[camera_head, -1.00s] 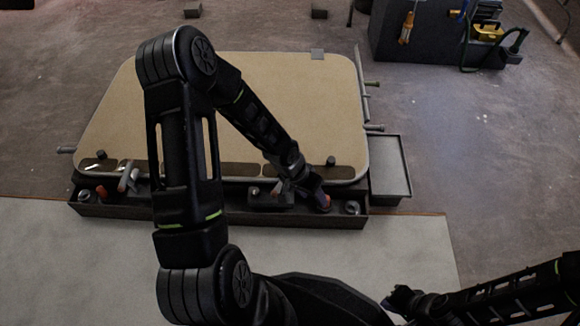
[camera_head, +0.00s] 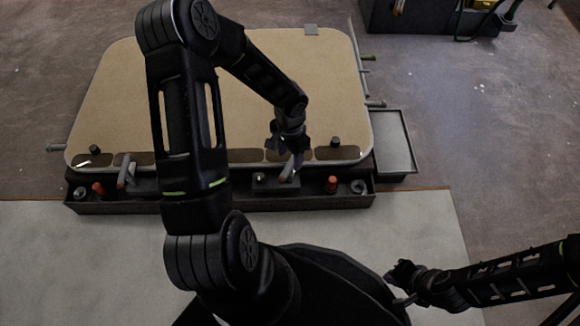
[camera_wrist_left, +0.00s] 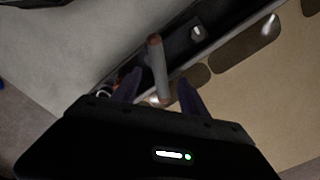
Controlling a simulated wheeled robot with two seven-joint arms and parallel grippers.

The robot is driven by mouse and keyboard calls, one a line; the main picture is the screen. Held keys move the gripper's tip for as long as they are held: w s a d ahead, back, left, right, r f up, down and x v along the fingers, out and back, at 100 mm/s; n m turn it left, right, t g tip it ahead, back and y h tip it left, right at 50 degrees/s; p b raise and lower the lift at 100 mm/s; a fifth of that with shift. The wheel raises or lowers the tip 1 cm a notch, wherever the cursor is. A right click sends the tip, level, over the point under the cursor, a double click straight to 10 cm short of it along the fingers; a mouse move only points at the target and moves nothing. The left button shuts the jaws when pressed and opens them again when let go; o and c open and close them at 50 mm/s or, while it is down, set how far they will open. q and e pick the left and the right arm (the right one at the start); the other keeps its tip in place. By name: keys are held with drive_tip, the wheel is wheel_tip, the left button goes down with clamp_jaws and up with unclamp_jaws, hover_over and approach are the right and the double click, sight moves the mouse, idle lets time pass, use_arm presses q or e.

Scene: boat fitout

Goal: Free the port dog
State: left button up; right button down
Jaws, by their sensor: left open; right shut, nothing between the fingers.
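Two grey, handle-like dogs stand at the hatch's front edge in the head view: a left dog (camera_head: 124,171) and a right dog (camera_head: 287,171). I cannot tell from the frames which is the port one. My left gripper (camera_head: 286,157) is open above the right dog. My right gripper (camera_head: 396,275) is shut and empty, low at the right, far from both dogs.
The tan hatch panel (camera_head: 110,95) lies behind a dark front trough (camera_head: 220,205). The trough holds red plugs (camera_head: 332,184) (camera_head: 98,189) and metal fittings (camera_head: 358,187). An empty grey tray (camera_head: 394,143) adjoins at the right. My left arm covers part of the panel.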

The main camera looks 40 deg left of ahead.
sight(290, 164)
use_arm(q)
wheel_tip(290, 164, down, 6)
drive_tip(key=b, duration=0.2)
drive_tip(key=shift+f+b, duration=0.25)
drive_tip(key=shift+b, duration=0.1)
